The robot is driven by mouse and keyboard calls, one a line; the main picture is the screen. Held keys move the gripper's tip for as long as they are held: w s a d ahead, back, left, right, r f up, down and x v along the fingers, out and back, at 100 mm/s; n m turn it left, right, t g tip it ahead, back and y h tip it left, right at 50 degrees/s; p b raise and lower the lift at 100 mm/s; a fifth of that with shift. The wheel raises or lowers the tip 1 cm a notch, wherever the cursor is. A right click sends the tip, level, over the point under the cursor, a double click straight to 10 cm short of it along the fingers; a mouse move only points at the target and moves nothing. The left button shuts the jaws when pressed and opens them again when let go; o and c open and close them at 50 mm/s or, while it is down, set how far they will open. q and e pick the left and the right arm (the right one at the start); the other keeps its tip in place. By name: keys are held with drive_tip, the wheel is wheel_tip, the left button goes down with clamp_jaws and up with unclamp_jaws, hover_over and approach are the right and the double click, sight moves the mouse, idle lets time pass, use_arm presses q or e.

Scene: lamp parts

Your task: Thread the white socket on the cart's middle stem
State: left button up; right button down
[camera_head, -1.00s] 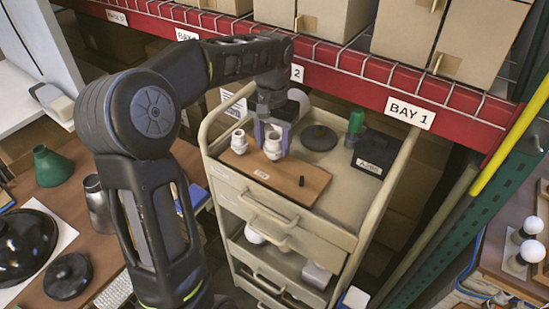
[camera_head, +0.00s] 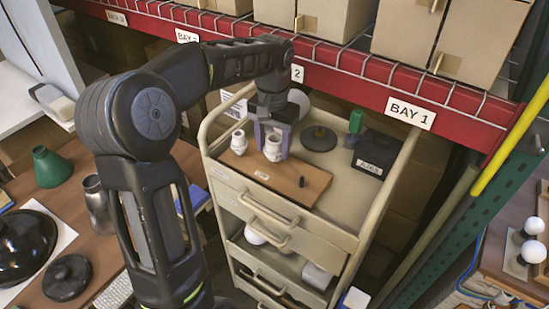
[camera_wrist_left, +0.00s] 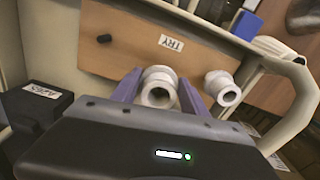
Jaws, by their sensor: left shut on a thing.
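My left gripper (camera_head: 273,146) is shut on a white socket (camera_head: 274,153) over the middle of the wooden board (camera_head: 275,182) on the cart's top. In the left wrist view the socket (camera_wrist_left: 158,88) sits between the two purple fingers with its open ring facing the camera. The middle stem is hidden under the socket and gripper, so I cannot tell how far the socket is down on it. A second white socket (camera_head: 239,142) stands upright at the board's left end. A bare black stem (camera_head: 301,182) stands at its right. My right gripper is not in view.
On the cart (camera_head: 345,215) behind the board are a dark round disc (camera_head: 319,138), a green bottle (camera_head: 355,121) and a black box (camera_head: 374,153). The red shelf beam (camera_head: 450,121) runs behind the cart. A workbench (camera_head: 105,240) with lamp parts stands at the left.

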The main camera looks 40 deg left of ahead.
use_arm(q)
drive_tip(key=shift+f, duration=0.15)
idle(0.4)
drive_tip(key=o, duration=0.8)
drive_tip(key=shift+c, duration=0.2)
clamp_jaws()
drive_tip(key=shift+s+f, duration=0.15)
drive_tip(key=shift+f, duration=0.1)
drive_tip(key=shift+m, duration=0.3)
